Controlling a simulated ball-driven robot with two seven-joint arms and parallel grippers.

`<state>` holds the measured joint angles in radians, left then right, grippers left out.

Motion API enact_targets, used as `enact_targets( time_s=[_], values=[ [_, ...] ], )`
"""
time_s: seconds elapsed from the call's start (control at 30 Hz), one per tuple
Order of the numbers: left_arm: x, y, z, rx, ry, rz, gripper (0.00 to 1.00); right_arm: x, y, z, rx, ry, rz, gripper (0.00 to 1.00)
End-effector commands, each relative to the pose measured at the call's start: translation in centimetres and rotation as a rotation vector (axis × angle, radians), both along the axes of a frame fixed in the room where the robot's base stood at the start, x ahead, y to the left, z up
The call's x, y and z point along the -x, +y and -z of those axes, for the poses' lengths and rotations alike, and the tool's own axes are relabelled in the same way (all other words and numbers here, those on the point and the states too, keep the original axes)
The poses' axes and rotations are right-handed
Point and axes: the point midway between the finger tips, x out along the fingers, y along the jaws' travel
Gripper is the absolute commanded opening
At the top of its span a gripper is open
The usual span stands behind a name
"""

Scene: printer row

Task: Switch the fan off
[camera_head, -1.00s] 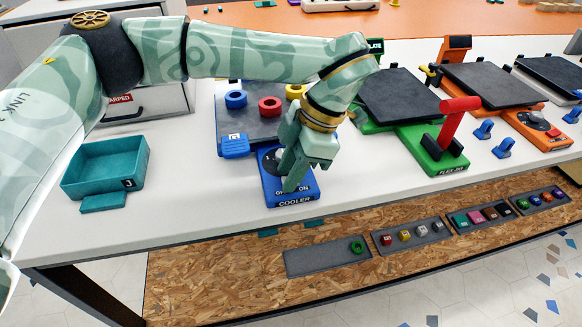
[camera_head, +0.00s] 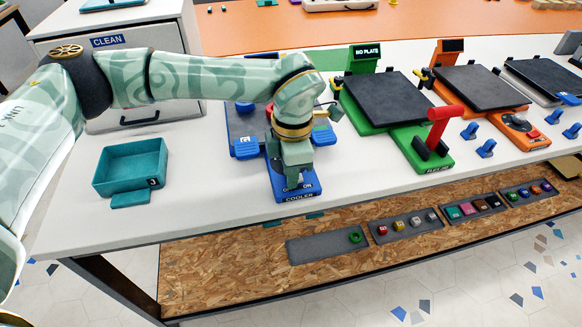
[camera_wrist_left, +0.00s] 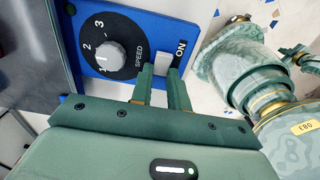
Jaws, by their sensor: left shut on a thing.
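The blue cooler control panel (camera_head: 296,190), marked COOLER, sits at the front of the white table. My left gripper (camera_head: 295,180) points down onto it and hides most of its face. In the left wrist view the panel (camera_wrist_left: 141,17) carries a grey SPEED knob (camera_wrist_left: 111,56) on a black dial numbered 1 to 3. Beside it is a pale switch (camera_wrist_left: 164,61) next to the word ON. My left gripper's fingers (camera_wrist_left: 165,80) are at this switch, shut on it as far as I can see. My right gripper is not in view.
A teal tray (camera_head: 131,168) stands to the left on clear white table. Right of the panel is a green printer (camera_head: 385,101) with a red lever (camera_head: 440,122). An orange printer (camera_head: 482,88) stands further right.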

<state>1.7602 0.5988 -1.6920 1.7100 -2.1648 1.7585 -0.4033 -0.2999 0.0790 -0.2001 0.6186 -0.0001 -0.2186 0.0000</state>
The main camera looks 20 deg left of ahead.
Motion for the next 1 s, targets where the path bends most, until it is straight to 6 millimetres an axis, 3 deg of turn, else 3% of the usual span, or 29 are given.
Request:
enact_targets(
  time_s=[0.03, 0.07, 0.13, 0.43, 0.57, 1.0],
  values=[
    [-0.1, 0.0, -0.1, 0.0, -0.002, -0.001, 0.0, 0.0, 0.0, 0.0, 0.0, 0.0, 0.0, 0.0],
    [-0.1, 0.0, -0.1, 0.0, -0.002, -0.001, 0.2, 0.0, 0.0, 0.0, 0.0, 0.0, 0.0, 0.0],
    [-0.1, 0.0, -0.1, -0.001, -0.002, -0.001, 0.39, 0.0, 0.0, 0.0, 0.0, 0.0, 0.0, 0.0],
    [0.0, 0.0, -0.2, -0.002, -0.001, 0.0, 0.39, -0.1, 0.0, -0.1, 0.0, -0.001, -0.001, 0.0],
    [-0.1, 0.0, -1.7, -0.001, -0.004, 0.0, 0.39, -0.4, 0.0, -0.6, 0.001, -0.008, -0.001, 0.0],
    [-0.2, -0.3, -13.1, -0.001, -0.008, -0.002, 0.39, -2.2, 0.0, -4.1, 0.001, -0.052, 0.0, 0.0]
  ],
)
